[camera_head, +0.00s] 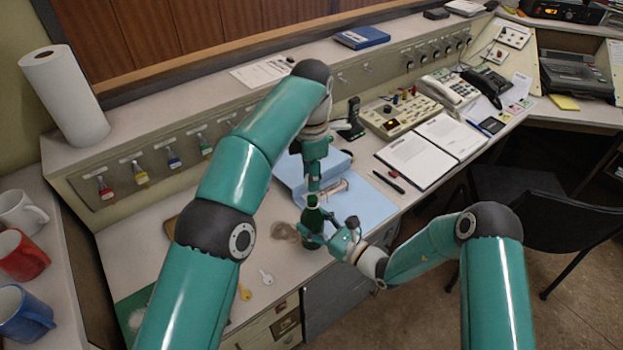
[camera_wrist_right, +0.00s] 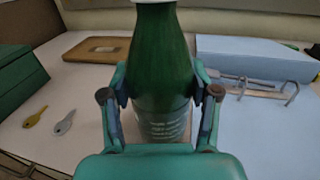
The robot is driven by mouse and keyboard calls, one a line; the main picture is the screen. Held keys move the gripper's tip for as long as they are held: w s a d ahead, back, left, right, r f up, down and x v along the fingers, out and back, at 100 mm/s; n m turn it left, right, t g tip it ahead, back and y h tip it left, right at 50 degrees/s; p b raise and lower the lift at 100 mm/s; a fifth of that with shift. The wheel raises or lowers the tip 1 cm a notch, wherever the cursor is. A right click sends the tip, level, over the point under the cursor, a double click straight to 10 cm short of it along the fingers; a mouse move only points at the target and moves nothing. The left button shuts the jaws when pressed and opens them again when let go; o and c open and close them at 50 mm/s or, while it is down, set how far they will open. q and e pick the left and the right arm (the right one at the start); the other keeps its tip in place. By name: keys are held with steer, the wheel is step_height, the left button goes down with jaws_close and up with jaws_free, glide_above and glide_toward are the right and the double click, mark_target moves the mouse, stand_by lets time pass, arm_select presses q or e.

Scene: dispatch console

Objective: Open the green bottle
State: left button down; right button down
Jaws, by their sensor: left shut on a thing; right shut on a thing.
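The green bottle (camera_head: 312,222) stands upright near the console's front edge; its body fills the middle of the right wrist view (camera_wrist_right: 160,60). My right gripper (camera_head: 320,238) is shut around the bottle's body from the front right, with one finger on each side in the wrist view (camera_wrist_right: 160,95). My left gripper (camera_head: 314,186) points down directly above the bottle and is shut on the cap at its top. The cap is hidden between the left fingers. In the wrist view the bottle's top is cut off, with only a pale rim showing.
A blue open binder (camera_head: 365,205) lies behind and right of the bottle. Two keys, yellow (camera_head: 245,292) and silver (camera_head: 266,277), lie to the left. A wooden board (camera_wrist_right: 110,48) lies behind. Mugs (camera_head: 22,255) stand far left.

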steer(key=shift+c, duration=1)
jaws_free()
